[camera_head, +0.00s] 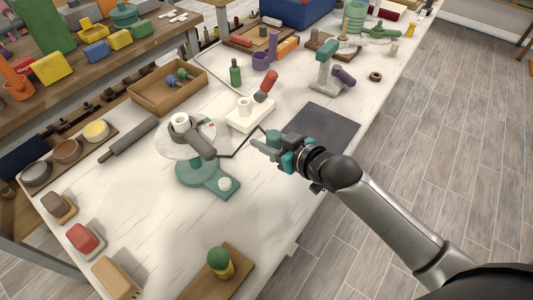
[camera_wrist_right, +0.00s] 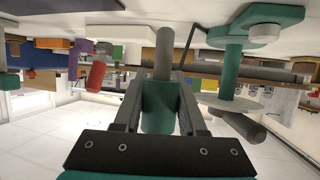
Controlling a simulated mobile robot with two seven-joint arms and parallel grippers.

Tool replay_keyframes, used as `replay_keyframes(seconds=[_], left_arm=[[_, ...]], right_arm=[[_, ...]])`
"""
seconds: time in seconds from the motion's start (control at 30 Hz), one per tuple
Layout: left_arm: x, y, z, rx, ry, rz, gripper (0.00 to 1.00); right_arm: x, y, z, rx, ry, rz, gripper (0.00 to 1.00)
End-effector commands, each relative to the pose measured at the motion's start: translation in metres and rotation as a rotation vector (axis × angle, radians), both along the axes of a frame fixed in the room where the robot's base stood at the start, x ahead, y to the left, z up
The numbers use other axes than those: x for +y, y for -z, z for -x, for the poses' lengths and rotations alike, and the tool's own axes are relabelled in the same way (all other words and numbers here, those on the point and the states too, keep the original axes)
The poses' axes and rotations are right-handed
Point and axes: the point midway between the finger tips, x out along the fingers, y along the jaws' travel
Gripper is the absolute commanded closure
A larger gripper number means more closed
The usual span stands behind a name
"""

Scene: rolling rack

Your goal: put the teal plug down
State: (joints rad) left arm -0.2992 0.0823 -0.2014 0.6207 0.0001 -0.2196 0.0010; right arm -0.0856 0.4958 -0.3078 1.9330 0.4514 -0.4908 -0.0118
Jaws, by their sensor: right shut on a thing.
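The teal plug (camera_wrist_right: 158,108) sits between the fingers of my right gripper (camera_head: 265,147) in the wrist view. A grey shaft-like part (camera_wrist_right: 163,45) shows beyond it. In the head view only a small part of the teal plug (camera_head: 273,137) shows among the fingers. The gripper is shut on it, held over the table near the left edge of a dark grey mat (camera_head: 322,128). I cannot tell the exact height above the surface. My left gripper is not in view.
A teal stand (camera_head: 205,178) with a clear disc and crank stands left of the gripper. A white block (camera_head: 250,115) with a red-handled tool is behind it. The mat looks bare. A teal press-like tool (camera_head: 325,65) stands beyond the mat. The table's right edge is close.

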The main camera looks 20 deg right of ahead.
Motion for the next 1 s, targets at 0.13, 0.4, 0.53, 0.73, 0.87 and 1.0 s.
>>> replay_keyframes(seconds=[0.13, 0.4, 0.53, 0.73, 0.87, 1.0], left_arm=[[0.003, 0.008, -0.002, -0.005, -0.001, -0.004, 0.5], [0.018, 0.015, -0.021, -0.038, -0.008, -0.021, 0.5], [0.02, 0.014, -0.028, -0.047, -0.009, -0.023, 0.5], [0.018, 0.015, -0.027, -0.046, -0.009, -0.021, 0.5], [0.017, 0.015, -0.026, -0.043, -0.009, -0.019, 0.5], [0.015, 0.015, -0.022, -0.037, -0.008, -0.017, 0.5]], right_arm=[[0.0, 0.02, 0.0, 0.004, 0.001, -0.001, 1.0], [0.0, 0.041, 0.0, 0.0, 0.0, -0.001, 1.0], [0.0, 0.041, 0.0, 0.001, 0.0, 0.0, 1.0], [0.0, 0.044, 0.0, 0.001, 0.0, 0.0, 0.54], [0.0, 0.044, 0.0, 0.001, 0.0, 0.0, 0.4], [0.0, 0.044, 0.0, 0.002, 0.0, 0.001, 0.3]])
